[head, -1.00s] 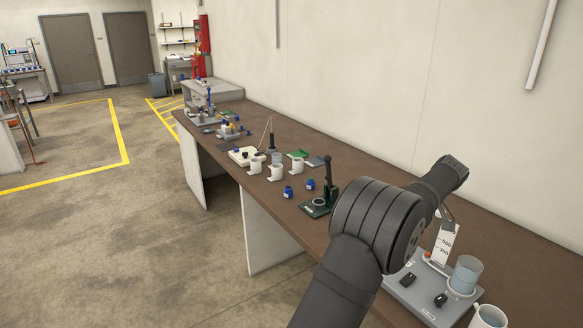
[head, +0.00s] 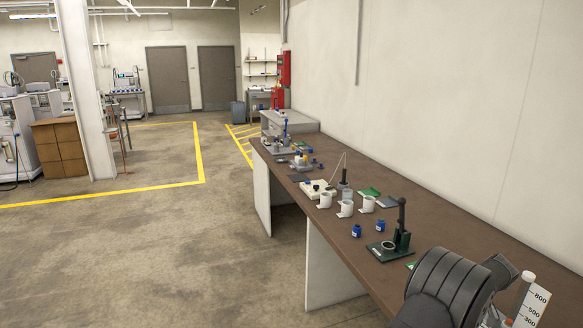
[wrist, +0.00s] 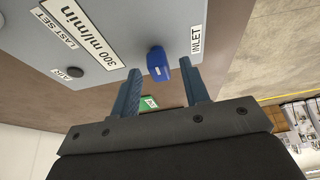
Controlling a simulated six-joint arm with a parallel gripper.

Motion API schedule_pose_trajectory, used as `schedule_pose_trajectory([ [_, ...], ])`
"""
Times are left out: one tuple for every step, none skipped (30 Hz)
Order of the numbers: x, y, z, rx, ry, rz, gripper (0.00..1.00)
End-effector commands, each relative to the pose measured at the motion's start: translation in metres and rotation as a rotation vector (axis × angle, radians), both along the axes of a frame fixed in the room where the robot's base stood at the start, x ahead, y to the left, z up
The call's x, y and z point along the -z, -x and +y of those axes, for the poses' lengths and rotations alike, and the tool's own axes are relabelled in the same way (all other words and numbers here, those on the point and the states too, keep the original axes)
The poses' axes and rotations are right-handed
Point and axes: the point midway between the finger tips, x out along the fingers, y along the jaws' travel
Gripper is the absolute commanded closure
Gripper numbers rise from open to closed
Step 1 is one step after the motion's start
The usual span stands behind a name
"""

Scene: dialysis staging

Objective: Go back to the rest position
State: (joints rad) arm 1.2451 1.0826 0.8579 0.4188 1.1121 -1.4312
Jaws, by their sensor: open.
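My gripper (wrist: 160,68) shows only in the wrist view, with its two blue-grey fingers spread apart. It is open and holds nothing. A blue knob-like part (wrist: 159,64) on a grey panel (wrist: 115,25) appears between the fingers, with a visible gap on each side. Whether the fingers reach down around it, I cannot tell. The panel carries labels reading "300 ml/min", "LAST SET", "AIR" and "INLET". In the head view, my dark arm fills the lower right corner, and the gripper itself is out of the picture.
A white graduated scale (head: 531,305) stands beside my arm. A dark green stand (head: 391,243), blue-capped jars (head: 357,231) and white cups (head: 346,208) stand along the brown bench (head: 430,232). A green label (wrist: 149,103) lies beyond the fingers. The floor left of the bench is clear.

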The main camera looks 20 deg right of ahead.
Motion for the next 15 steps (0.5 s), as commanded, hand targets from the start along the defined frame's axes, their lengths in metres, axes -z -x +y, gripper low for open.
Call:
schedule_pose_trajectory([
  [0.0016, -0.0007, 0.0, 0.0, 0.0, 0.0, 0.58],
  [0.002, -0.0008, 0.0, 0.0, 0.0, 0.0, 0.58],
  [0.0019, -0.0008, -0.0001, 0.001, 0.001, 0.0, 0.58],
  [0.0018, -0.0007, -0.0001, 0.002, 0.0, 0.0, 0.58],
  [0.0018, -0.0007, -0.0001, 0.004, 0.001, 0.0, 0.58],
  [0.0018, -0.0006, -0.0001, 0.004, 0.001, 0.0, 0.58],
  [0.0018, -0.0006, -0.0001, 0.004, 0.001, 0.0, 0.58],
  [0.0018, -0.0005, -0.0001, 0.004, 0.001, 0.0, 0.58],
  [0.0017, -0.0005, -0.0001, 0.003, 0.0, 0.0, 0.58],
  [0.0017, -0.0005, -0.0001, 0.003, 0.0, 0.0, 0.58],
  [0.0015, -0.0004, -0.0001, 0.003, 0.0, 0.0, 0.58],
  [0.0006, 0.0, -0.0002, 0.003, 0.001, 0.0, 0.58],
  [-0.0005, 0.0004, -0.0003, 0.003, 0.001, 0.0, 0.58],
  [-0.002, 0.0011, -0.0004, 0.003, 0.001, 0.0, 0.58],
  [-0.0049, 0.0022, -0.0005, 0.002, 0.001, 0.0, 0.58],
])
